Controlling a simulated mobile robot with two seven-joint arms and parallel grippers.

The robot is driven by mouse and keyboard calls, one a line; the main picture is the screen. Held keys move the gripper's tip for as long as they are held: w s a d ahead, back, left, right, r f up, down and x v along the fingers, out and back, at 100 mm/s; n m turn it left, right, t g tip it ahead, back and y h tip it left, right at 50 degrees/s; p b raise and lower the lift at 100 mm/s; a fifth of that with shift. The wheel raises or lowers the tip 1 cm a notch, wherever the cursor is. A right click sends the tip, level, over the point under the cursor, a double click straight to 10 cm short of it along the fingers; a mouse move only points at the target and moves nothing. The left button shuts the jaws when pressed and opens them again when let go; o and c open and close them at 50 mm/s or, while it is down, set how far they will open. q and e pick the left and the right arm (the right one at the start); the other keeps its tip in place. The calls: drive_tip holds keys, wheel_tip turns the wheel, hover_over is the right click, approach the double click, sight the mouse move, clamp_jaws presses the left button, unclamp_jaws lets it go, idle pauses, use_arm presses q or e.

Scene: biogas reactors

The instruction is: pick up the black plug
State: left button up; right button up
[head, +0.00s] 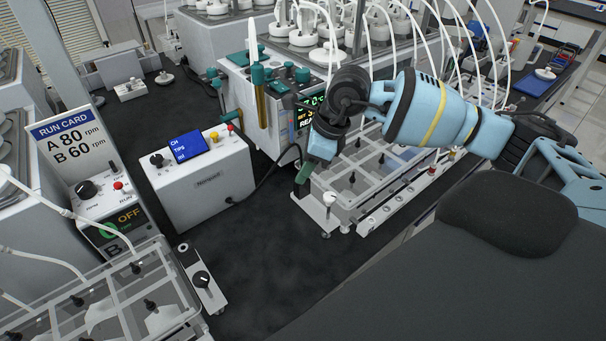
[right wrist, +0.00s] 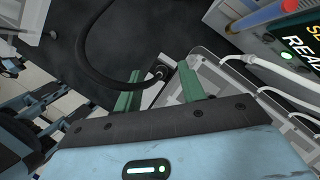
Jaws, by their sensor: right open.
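A black cable (right wrist: 88,57) curves through the right wrist view and ends in a small dark round piece (right wrist: 160,72), which looks like the black plug. My right gripper (right wrist: 160,88) is open, with its two green fingers on either side of that end. The plug shows in the gap near the fingertips; I cannot tell whether either finger touches it. In the head view my right gripper (head: 303,178) points down beside a clear-lidded shaker tray (head: 365,172). There the cable (head: 268,178) runs from a white box to behind the gripper, which hides the plug. My left gripper is not in view.
The white box (head: 203,182) with a blue screen stands left of the gripper. A white unit with a lit display (head: 308,113) stands behind it. A small white post (head: 328,200) on a plate is close by on the right. The dark bench in front (head: 260,255) is clear.

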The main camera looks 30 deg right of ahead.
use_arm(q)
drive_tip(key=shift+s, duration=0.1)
use_arm(e)
drive_tip(key=shift+f, duration=0.35)
drive_tip(key=shift+a, duration=0.1)
drive_tip(key=shift+c, duration=0.2)
clamp_jaws()
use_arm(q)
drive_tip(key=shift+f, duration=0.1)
use_arm(e)
drive_tip(key=shift+r, duration=0.15)
drive_tip(key=shift+r, duration=0.25)
wheel_tip(320, 180, up, 3)
drive_tip(key=shift+s+f+b, duration=0.1)
drive_tip(key=shift+s+b, duration=0.05)
drive_tip(key=shift+b, duration=0.15)
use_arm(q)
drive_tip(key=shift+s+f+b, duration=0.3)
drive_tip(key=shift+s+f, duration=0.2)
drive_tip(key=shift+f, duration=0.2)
use_arm(e)
drive_tip(key=s+a, duration=0.2)
drive_tip(key=s, duration=0.5)
drive_tip(key=s+a+r, duration=0.1)
drive_tip(key=s+a, duration=0.2)
drive_tip(key=s, duration=0.4)
drive_tip(key=shift+s+a+r, duration=0.25)
drive_tip(key=shift+s+a, duration=0.05)
